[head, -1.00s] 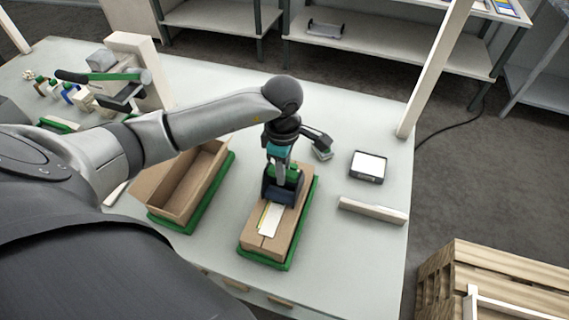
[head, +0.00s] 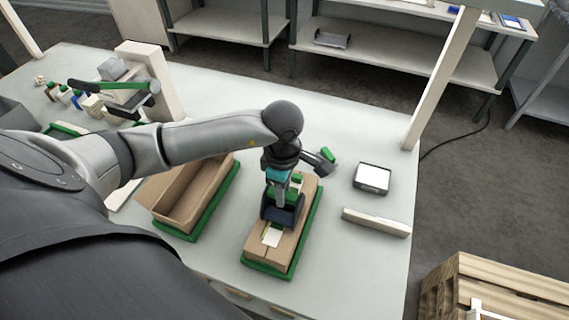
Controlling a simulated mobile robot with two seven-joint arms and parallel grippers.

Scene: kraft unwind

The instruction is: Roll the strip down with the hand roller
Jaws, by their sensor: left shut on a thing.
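A closed brown carton (head: 293,240) lies on a green tray (head: 268,271) near the front edge of the table. A pale strip (head: 272,236) lies along the carton's top seam; its near end shows, and the rest is hidden under my gripper. My left gripper (head: 281,212) points down over the middle of the carton, shut on what appears to be the hand roller. The roller is mostly hidden by the dark fingers, so I cannot tell whether it touches the strip. My right gripper is not in view.
An open carton (head: 180,215) on another green tray stands to the left. A white-topped device (head: 372,178) and a low pale bar (head: 376,222) lie to the right. A post (head: 440,80) rises at the table's right edge. A wooden pallet stack (head: 490,285) stands front right.

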